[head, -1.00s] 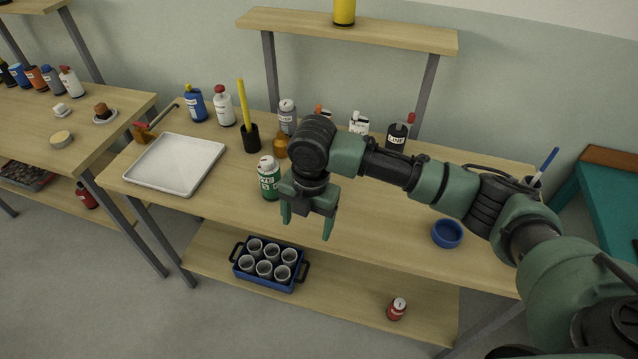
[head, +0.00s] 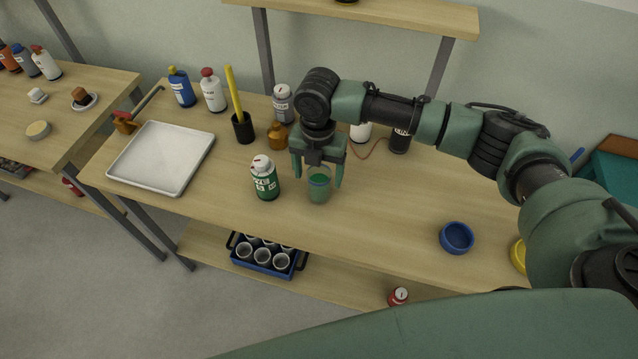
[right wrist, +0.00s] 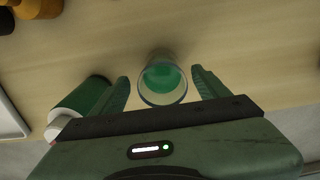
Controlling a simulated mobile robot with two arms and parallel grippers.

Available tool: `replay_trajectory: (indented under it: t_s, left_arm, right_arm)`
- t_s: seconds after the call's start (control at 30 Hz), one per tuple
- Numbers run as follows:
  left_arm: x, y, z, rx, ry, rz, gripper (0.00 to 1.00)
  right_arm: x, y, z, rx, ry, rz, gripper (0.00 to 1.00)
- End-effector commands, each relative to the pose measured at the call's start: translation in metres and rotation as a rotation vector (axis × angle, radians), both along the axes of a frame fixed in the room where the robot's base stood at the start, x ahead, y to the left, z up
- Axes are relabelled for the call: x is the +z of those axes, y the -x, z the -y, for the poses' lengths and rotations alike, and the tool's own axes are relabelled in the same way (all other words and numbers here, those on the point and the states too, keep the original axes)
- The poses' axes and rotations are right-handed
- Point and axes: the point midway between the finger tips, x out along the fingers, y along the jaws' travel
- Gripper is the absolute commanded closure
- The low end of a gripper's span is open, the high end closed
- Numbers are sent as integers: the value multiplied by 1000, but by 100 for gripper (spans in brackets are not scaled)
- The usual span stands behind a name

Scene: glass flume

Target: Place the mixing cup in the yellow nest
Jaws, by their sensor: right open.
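The mixing cup (head: 319,187) is a clear cup with green contents, upright on the wooden bench, right of the green bottle. My right gripper (head: 318,174) is open above and around it, a finger on each side. In the right wrist view the cup (right wrist: 162,80) sits between the spread fingers (right wrist: 160,84), with a gap on both sides. The yellow nest (head: 517,256) is at the bench's right end, largely hidden by my right arm. My left gripper is not in view.
A green bottle (head: 265,178) stands close left of the gripper; it also shows in the right wrist view (right wrist: 80,106). A blue nest (head: 457,238) lies left of the yellow one. A white tray (head: 161,158) is at left. The bench between cup and blue nest is clear.

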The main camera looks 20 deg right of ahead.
Motion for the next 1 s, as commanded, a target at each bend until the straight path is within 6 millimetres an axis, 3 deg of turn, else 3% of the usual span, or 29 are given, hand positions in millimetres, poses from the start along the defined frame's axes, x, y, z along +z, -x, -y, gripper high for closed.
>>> replay_trajectory:
  t_s: [0.1,0.23,0.5,0.57,0.8,1.0]
  left_arm:
    - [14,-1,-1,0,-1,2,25]
    - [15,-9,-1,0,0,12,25]
    - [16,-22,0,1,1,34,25]
    - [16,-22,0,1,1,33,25]
    - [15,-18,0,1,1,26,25]
    - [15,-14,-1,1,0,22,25]
  right_arm:
    - [-16,6,1,0,2,-5,24]
    - [-33,5,1,0,1,-2,24]
    - [-39,4,1,0,1,0,24]
    - [-39,4,1,0,1,0,36]
    - [-38,4,1,0,1,1,100]
    - [-38,4,1,0,1,1,100]
